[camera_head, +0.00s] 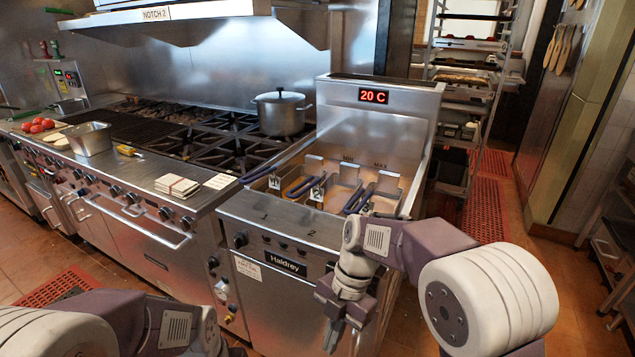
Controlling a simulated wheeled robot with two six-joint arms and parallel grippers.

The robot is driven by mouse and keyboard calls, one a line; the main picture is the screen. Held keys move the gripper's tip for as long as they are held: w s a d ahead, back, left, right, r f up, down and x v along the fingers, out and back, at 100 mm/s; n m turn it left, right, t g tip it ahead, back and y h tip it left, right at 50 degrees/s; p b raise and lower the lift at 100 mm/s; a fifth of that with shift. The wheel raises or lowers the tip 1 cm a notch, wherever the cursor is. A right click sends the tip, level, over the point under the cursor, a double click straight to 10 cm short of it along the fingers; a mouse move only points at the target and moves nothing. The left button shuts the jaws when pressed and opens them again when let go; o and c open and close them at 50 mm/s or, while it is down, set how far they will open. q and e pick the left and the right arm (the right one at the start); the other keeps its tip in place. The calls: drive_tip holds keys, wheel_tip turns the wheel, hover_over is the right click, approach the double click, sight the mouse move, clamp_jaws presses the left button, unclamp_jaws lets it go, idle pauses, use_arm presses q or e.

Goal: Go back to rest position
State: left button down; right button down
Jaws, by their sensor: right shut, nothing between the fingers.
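My right gripper (334,338) hangs in front of the fryer, pointing down. Its fingers are shut and hold nothing. My left arm comes in at the bottom left. Its wrist (204,330) reaches the bottom edge, and the fingers are cut off below the frame. The steel fryer (275,222) stands behind the right gripper, with a red display (374,96) reading 20 C. Fry baskets sit in its well, with blue handles (358,200) sticking out toward me.
The range (130,225) stands to the left, with a lidded pot (281,113) on its burners. A steel pan (89,138), tomatoes (37,125) and stacked cards (177,185) lie along its front ledge. A tray rack (462,100) stands behind right. Floor is open to the right.

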drive_tip(key=s+d+f+m+t+h, duration=0.1)
drive_tip(key=s+d+f+m+t, duration=0.15)
drive_tip(key=d+m, duration=0.8)
drive_tip(key=s+d+f+m+t+h, duration=0.1)
drive_tip(key=s+d+f+m+t, duration=0.2)
drive_tip(key=m, duration=1.5)
wheel_tip(320, 180, up, 16)
drive_tip(key=d+g+p, duration=0.1)
drive_tip(key=p, duration=1.6)
drive_tip(key=shift+s, duration=0.15)
drive_tip(key=shift+d+f+g, duration=0.1)
drive_tip(key=shift+g, duration=0.15)
